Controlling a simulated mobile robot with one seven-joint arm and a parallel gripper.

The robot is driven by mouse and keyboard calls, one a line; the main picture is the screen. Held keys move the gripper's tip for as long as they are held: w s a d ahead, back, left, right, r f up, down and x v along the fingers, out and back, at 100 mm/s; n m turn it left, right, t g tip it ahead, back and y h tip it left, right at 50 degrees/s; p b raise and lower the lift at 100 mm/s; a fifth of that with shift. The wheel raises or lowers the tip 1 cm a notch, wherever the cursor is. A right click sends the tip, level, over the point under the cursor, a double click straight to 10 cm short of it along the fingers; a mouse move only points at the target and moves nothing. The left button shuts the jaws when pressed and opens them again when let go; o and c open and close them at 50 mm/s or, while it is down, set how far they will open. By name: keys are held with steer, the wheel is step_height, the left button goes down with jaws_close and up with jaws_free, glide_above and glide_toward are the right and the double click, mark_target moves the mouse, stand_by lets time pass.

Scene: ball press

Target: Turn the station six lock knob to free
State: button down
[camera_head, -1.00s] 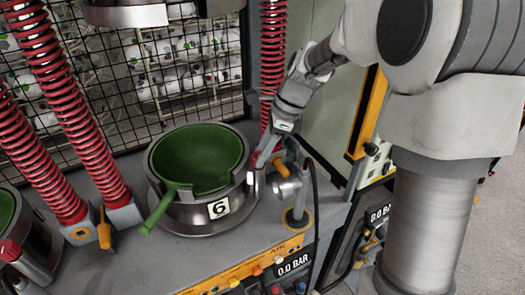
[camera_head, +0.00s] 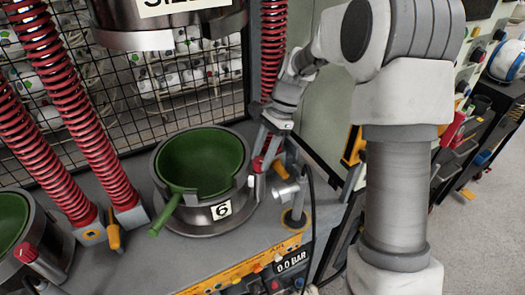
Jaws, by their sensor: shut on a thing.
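Station six is the round metal holder marked with a "6" label (camera_head: 221,210), with a green bowl-shaped mould (camera_head: 203,160) and its green handle sticking out to the lower left. A red lock knob (camera_head: 257,165) sits on the right side of the holder. My gripper (camera_head: 263,150) points down at this knob from above and is shut on it. The fingertips and the knob are small in view, so the knob's exact angle cannot be told.
A metal post fitting (camera_head: 294,216) and a yellow-orange handle (camera_head: 280,170) stand close right of my gripper. Red springs (camera_head: 90,130) rise at the left. A heavy press head (camera_head: 170,25) hangs above. A neighbouring station with a red knob (camera_head: 26,252) is at lower left.

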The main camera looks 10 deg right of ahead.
steer(key=shift+w+n, duration=0.1)
steer(key=shift+n, duration=0.5)
steer(key=shift+c, duration=2.2)
jaws_free()
